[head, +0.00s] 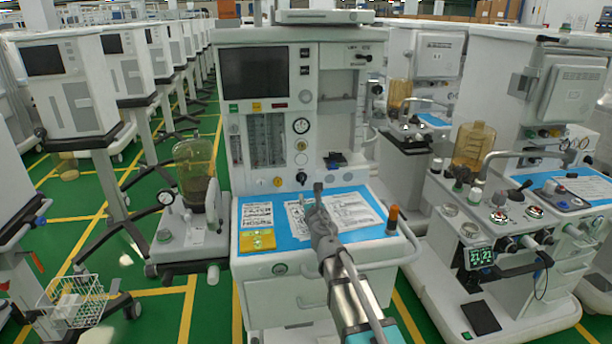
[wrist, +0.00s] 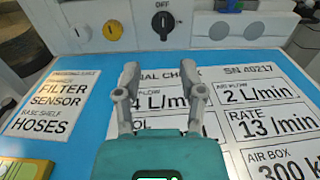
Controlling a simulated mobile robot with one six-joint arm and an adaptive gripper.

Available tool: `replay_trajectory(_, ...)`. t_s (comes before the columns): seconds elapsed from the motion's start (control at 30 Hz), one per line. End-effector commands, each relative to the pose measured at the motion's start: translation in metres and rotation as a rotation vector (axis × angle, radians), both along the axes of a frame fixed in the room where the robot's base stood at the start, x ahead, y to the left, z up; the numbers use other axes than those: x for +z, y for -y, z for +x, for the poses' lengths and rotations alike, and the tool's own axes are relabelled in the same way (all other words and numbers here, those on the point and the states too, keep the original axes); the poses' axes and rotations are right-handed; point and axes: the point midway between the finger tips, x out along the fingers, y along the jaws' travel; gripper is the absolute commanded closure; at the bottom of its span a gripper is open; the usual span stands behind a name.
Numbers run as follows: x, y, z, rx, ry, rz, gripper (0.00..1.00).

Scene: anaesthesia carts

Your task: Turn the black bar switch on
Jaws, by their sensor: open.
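The black bar switch (wrist: 163,22) is a round black knob with an upright raised bar, on the front panel of the central anaesthesia cart. The word OFF stands above it in the wrist view. In the head view the switch (head: 301,178) shows small, low on the panel. My gripper (wrist: 164,82) is open and empty, over the cart's blue worktop. Its fingertips point towards the panel and sit short of the switch, apart from it. In the head view my gripper (head: 318,190) is just in front of the panel, slightly right of the switch.
A yellow knob (wrist: 112,29) is left of the switch, and a white fitting (wrist: 219,29) is to its right. Printed sheets (head: 343,212) and a yellow block (head: 257,239) lie on the worktop. An orange-capped cylinder (head: 392,219) stands at its right edge. Other carts flank both sides.

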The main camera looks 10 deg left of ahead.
Motion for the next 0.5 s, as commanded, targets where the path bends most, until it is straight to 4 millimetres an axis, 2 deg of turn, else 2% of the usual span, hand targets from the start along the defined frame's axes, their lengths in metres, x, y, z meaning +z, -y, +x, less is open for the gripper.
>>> replay_trajectory(0.33,0.0,0.006,0.004,-0.01,-0.001,0.003,0.49)
replay_trajectory(0.5,0.0,0.004,0.013,-0.011,-0.001,0.004,0.49)
